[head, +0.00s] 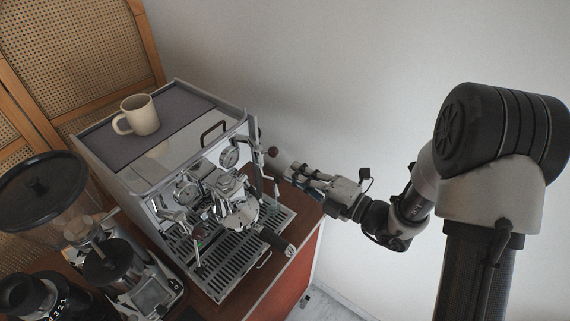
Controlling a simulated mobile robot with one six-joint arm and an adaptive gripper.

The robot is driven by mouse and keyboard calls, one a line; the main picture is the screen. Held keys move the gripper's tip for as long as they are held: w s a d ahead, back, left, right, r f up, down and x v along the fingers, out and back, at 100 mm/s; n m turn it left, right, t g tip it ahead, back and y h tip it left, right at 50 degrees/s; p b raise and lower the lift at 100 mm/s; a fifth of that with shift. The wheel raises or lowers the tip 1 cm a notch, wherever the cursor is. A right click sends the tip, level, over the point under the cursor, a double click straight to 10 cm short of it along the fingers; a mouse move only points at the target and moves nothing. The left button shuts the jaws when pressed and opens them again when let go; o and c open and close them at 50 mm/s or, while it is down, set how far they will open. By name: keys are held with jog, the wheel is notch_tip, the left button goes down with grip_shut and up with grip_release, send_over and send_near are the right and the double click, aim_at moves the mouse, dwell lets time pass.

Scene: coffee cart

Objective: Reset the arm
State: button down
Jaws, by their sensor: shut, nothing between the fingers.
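My gripper (295,172) is at the right side of the espresso machine (160,175), near a lever with a dark round knob. Its fingers point left toward the machine and are shut with nothing between them. Whether the fingertips touch the machine, I cannot tell. My arm (405,210) reaches in from the right side of the view.
A cream mug (139,114) stands upright on top of the machine. A portafilter handle (277,242) juts out over the drip tray (228,262). A grinder (45,190) stands at the left. A white wall (330,80) is behind; the floor shows at the bottom right.

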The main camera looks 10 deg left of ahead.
jog(key=v, duration=0.4)
jog(key=shift+f, duration=0.1)
dwell(1.0)
